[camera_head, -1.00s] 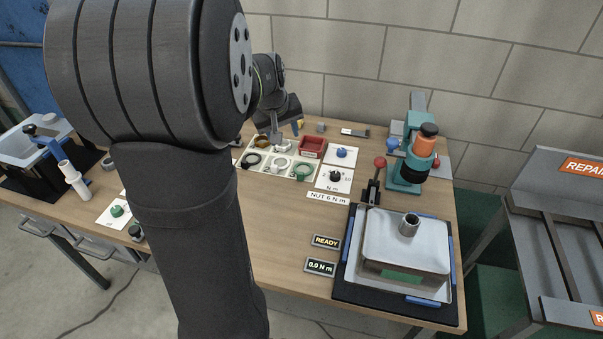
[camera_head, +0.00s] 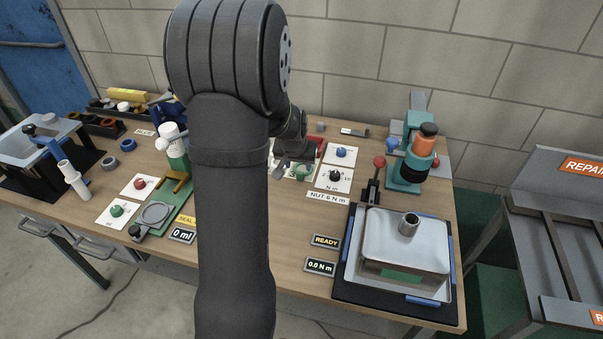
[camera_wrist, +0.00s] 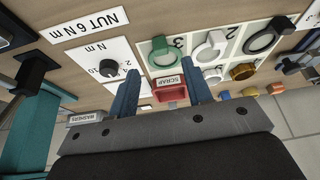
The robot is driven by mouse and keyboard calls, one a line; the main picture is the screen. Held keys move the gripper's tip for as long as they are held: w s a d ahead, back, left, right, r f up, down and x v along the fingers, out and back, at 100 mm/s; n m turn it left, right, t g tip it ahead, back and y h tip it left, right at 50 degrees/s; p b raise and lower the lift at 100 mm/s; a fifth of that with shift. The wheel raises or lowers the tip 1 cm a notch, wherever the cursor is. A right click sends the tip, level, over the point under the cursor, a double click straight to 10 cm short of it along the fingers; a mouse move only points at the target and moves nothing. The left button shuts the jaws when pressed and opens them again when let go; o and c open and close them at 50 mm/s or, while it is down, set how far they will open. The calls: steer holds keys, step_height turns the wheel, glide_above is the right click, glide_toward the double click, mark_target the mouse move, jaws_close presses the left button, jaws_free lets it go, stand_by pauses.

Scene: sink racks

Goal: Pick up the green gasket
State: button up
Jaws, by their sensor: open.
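The green gasket (camera_wrist: 160,51) is a ring lying in the white tray (camera_wrist: 180,45) by the number 3 in the wrist view. In the head view the gasket (camera_head: 302,171) shows at the tray's right end, just right of my gripper. My gripper (camera_wrist: 162,76) is open and empty, with its two blue fingers apart. In the wrist view the gasket appears beyond the fingertips, roughly between their lines and a little left of centre. The fingers are apart from it. In the head view my arm hides most of the tray.
A red scrap box (camera_wrist: 171,92) stands close behind the gasket. White rings (camera_wrist: 210,46), a black ring (camera_wrist: 262,40) and a brown ring (camera_wrist: 243,72) lie in the tray. A card with a black knob (camera_head: 334,176) is beside the tray.

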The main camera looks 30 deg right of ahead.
mark_target(300, 173)
steer(key=shift+x, duration=3.6)
steer(key=shift+d+r, duration=0.1)
jaws_close()
